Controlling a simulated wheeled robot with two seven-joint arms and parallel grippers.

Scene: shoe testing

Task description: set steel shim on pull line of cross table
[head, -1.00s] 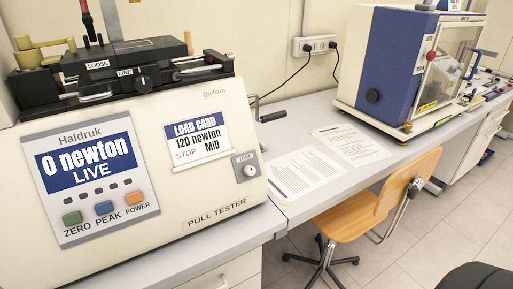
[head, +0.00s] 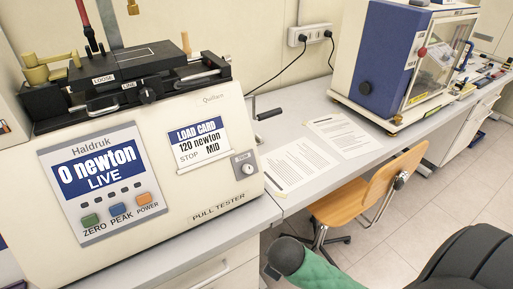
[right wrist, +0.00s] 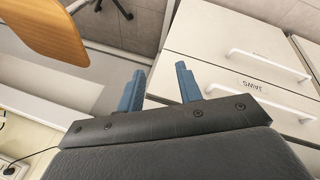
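The pull tester (head: 215,190) stands at the left of the head view, its display reading 0 newton LIVE. The black cross table (head: 120,68) is on top, with a LOOSE label (head: 103,78) and a LINE label (head: 124,71) on its front. I cannot make out the steel shim in either view. My right gripper (right wrist: 160,88) is open and empty in the right wrist view, its two blue fingers apart in front of drawer fronts, away from the cross table. My left gripper is not in view.
Two printed sheets (head: 287,165) lie on the grey bench, beside free room. A blue and white cabinet machine (head: 388,60) stands further right, with small items (head: 485,77) beyond it. A wooden chair (head: 372,188) stands before the bench. White drawers (right wrist: 225,60) fill the right wrist view's right side.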

